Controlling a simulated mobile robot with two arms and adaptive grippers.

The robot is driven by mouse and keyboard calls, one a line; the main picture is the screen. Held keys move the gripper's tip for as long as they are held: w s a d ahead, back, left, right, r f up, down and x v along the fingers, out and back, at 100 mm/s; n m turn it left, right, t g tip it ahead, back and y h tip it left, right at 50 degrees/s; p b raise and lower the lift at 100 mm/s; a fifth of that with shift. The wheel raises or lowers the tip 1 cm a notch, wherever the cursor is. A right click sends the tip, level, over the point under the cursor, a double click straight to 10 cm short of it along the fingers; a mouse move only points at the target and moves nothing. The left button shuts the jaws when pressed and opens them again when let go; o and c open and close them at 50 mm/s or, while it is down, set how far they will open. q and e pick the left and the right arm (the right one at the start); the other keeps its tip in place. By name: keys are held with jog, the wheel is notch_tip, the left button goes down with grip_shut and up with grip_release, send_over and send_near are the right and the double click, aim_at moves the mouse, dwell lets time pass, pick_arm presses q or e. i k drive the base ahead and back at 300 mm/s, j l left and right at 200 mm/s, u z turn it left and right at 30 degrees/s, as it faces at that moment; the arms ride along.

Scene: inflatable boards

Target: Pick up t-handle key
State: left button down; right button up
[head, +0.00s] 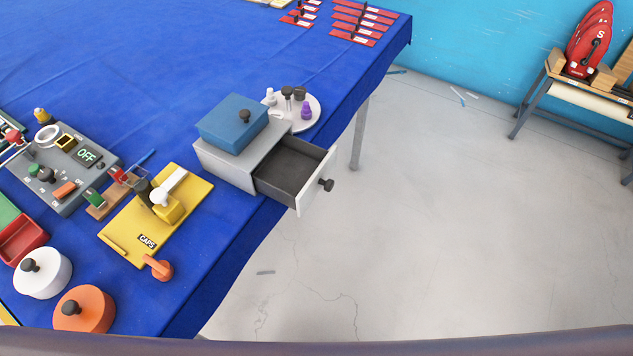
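No thing in the head view is plainly a t-handle key. An orange piece (160,267) with a short bar and a rounded end lies on the blue cloth at the front edge of the yellow CAPS board (128,235). It could be the key, but I cannot tell. A white-handled part (170,187) stands on a yellow block on that board. Neither of my grippers is in view.
A grey drawer box (222,165) has its drawer (312,185) pulled out past the table edge, empty as far as visible. A blue lidded box (232,122) sits on top. White (45,280) and orange (88,312) knobbed lids stand front left. Bare floor lies right.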

aim_at(161, 270)
jog(key=u, duration=1.45)
